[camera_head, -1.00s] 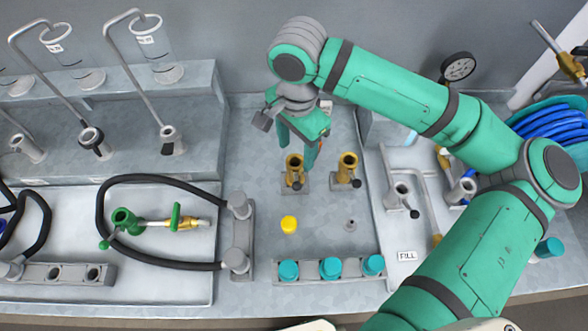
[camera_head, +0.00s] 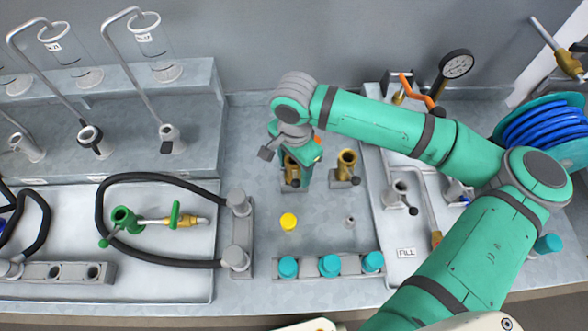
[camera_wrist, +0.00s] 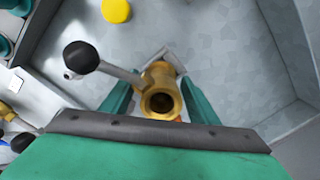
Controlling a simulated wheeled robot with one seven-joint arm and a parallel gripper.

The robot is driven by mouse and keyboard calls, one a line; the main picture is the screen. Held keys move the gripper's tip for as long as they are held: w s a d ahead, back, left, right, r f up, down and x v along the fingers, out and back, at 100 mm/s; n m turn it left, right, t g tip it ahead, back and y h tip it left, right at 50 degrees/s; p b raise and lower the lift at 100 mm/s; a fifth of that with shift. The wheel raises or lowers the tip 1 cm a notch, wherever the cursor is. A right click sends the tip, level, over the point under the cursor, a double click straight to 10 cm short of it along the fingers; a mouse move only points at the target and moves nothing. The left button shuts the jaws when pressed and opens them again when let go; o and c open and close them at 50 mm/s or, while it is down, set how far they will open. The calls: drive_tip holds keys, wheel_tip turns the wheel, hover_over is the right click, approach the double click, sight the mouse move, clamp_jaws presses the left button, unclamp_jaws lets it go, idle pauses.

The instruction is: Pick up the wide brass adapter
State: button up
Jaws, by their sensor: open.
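Two brass fittings stand in grey holders in the head view, a left one (camera_head: 290,172) and a right one (camera_head: 346,162). I cannot tell for sure which is the wide brass adapter. My gripper (camera_head: 298,170) is at the left one and partly hides it. In the wrist view, this brass fitting (camera_wrist: 160,92) shows its round open mouth between the two green fingers of my gripper (camera_wrist: 157,90). The fingers are apart, one on each side; contact cannot be told. A grey lever with a black ball (camera_wrist: 81,57) sticks out beside the fitting, past the left finger.
A yellow cap (camera_head: 288,221) and a small grey piece (camera_head: 349,221) lie in front. A rack with teal caps (camera_head: 330,265) stands nearer. A black hose (camera_head: 150,178) is at left; a pressure gauge (camera_head: 457,66) and blue hose reel (camera_head: 545,128) are at right.

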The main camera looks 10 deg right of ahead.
drive_tip(key=shift+w, duration=0.1)
drive_tip(key=c, duration=1.2)
drive_tip(key=shift+c, duration=0.2)
